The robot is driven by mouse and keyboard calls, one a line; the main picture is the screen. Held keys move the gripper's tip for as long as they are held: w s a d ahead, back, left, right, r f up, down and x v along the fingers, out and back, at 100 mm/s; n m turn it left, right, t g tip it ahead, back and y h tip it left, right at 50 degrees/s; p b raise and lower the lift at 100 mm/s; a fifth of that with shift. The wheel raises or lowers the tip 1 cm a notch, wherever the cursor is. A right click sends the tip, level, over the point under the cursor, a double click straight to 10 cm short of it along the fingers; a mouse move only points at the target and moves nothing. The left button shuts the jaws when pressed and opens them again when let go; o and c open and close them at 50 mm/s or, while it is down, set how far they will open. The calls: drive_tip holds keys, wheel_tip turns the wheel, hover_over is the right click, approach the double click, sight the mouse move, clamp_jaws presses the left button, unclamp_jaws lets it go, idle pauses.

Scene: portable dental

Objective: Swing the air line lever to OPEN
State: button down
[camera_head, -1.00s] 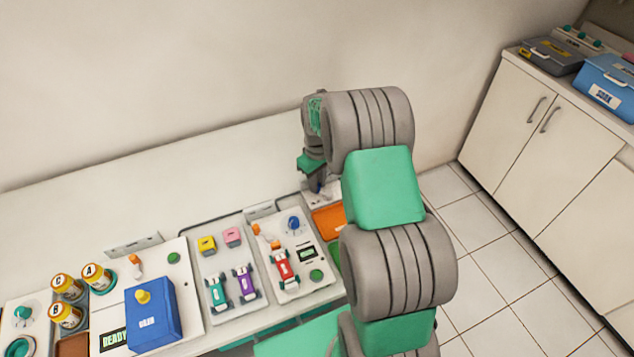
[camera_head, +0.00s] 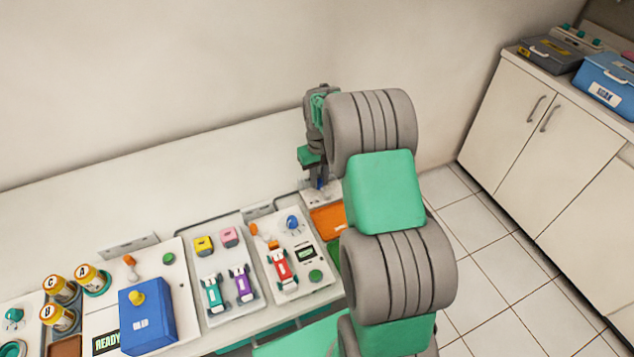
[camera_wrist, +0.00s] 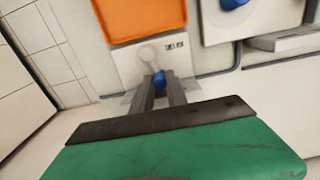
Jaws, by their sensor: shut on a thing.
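The air line lever has a blue tip (camera_wrist: 159,77) and a pale round pivot on a white plate (camera_wrist: 128,62) below the orange tray in the wrist view. My gripper (camera_wrist: 160,80) has its two grey fingers on either side of the blue tip and is shut on it. In the head view my gripper (camera_head: 320,184) reaches down to the same white plate at the back of the bench, and a bit of blue shows at its fingers. Small dark marks beside the pivot are too small to read. My arm and fingers hide part of the lever in the head view.
The orange tray (camera_head: 329,222) lies just in front of the plate. The back strip of the bench (camera_head: 150,205) is clear. The wall is close behind.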

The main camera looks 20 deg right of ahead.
sight(321, 180)
drive_tip(key=shift+w+d+m+b, duration=0.1)
drive_tip(key=shift+d+m+b, duration=0.25)
drive_tip(key=shift+m, duration=0.45)
drive_tip(key=c, duration=1.3)
unclamp_jaws()
wheel_tip(321, 180, up, 8)
drive_tip(key=shift+f+b, duration=0.1)
drive_tip(key=shift+b, duration=0.45)
